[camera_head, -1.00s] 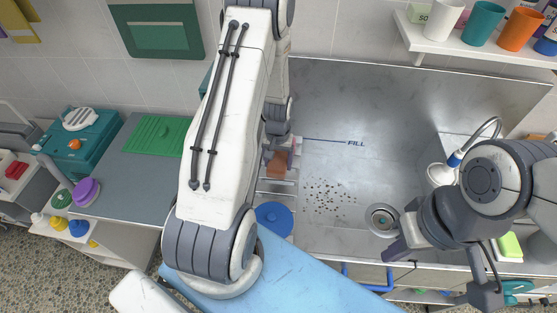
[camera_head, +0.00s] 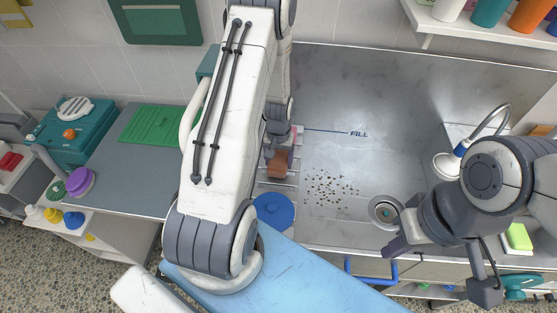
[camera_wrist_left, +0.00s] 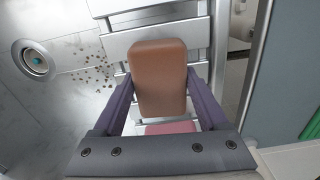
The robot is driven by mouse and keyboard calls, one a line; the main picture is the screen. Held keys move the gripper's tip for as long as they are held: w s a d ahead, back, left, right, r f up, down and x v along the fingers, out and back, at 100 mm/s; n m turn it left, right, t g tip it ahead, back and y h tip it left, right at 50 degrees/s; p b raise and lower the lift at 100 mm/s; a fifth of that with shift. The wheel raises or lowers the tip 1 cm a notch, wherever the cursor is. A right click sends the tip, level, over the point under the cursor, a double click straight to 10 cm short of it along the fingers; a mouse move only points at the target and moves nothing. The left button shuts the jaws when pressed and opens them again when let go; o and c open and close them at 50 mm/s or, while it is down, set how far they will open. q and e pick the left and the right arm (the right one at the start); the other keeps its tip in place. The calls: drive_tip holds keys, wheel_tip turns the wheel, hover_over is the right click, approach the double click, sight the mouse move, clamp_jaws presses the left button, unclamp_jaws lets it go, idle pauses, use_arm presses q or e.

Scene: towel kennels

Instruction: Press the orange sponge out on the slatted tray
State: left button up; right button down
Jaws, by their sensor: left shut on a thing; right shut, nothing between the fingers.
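The orange sponge (camera_head: 278,163) is a brownish-orange block with rounded corners. My left gripper (camera_wrist_left: 157,82) is shut on it, one finger along each long side, as the left wrist view shows the sponge (camera_wrist_left: 158,70) from above. The slatted tray (camera_head: 277,182) of metal bars lies at the left side of the sink, and its slats (camera_wrist_left: 150,15) show beneath and around the sponge. Whether the sponge touches the slats is hard to tell. My right gripper (camera_head: 397,246) is shut and empty over the sink's front edge.
A pink item (camera_wrist_left: 170,127) lies on the slats beside the sponge. The sink (camera_head: 345,95) has dark specks on its floor and a drain (camera_head: 384,212). A blue round lid (camera_head: 273,209) sits just in front of the tray. A white tap-like sprayer (camera_head: 447,165) stands at right.

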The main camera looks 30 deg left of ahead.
sight(279, 160)
use_arm(q)
drive_tip(key=shift+s+f+b, duration=0.1)
drive_tip(key=shift+f+b, duration=0.35)
drive_tip(key=shift+f, duration=0.15)
idle(2.1)
drive_tip(key=shift+r, duration=0.1)
wheel_tip(279, 160, up, 7)
drive_tip(key=p, duration=0.5)
drive_tip(key=shift+p, duration=0.3)
idle(0.3)
